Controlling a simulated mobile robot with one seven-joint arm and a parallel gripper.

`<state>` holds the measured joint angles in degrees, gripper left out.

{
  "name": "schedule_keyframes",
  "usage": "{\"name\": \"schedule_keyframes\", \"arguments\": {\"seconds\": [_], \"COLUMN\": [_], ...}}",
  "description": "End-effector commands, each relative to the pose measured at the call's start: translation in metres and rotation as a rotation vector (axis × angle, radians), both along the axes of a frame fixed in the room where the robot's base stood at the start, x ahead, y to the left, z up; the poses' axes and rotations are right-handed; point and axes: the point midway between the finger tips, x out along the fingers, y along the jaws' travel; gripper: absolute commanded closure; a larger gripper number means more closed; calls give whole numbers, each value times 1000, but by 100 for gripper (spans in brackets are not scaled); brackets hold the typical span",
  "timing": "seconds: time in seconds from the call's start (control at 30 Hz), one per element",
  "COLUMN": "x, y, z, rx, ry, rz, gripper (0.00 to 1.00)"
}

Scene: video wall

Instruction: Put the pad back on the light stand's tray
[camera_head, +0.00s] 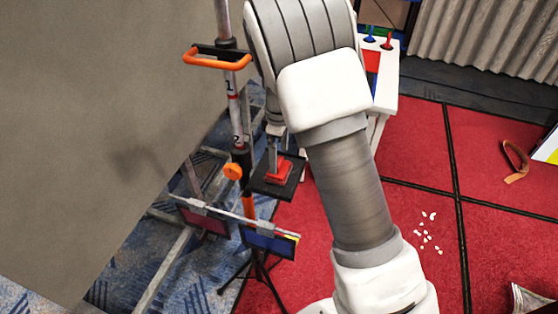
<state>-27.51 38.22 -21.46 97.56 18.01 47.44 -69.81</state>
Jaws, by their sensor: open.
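The pad (279,174) is a small red block. It appears to rest on the black square tray (289,190) beside the light stand's pole (234,110). My gripper (273,168) points down at the pad from above, with its fingertips at or just over it. The gripper is open. The fingers are small in this view, so I cannot tell whether they touch the pad. My arm comes in from the right and hides part of the space behind the tray.
An orange handle (217,63) and an orange knob (232,171) project from the stand. A rail with hanging panels (268,240) lies below the tray. A large grey panel (110,110) fills the left. White scraps (428,232) and a brown strap (515,160) lie on the red floor.

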Motion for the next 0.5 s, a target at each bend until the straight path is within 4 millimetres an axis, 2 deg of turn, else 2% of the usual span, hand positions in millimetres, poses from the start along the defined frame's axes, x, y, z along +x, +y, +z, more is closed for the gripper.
{"name": "schedule_keyframes", "arguments": {"seconds": [0.03,0.23,0.4,0.5], "x": [1,1,0,0], "y": [0,0,0,0], "z": [13,56,79,85], "rx": [3,3,1,1], "ry": [-6,-4,-2,0], "rz": [1,0,1,0], "gripper": [0,0,0,0]}}
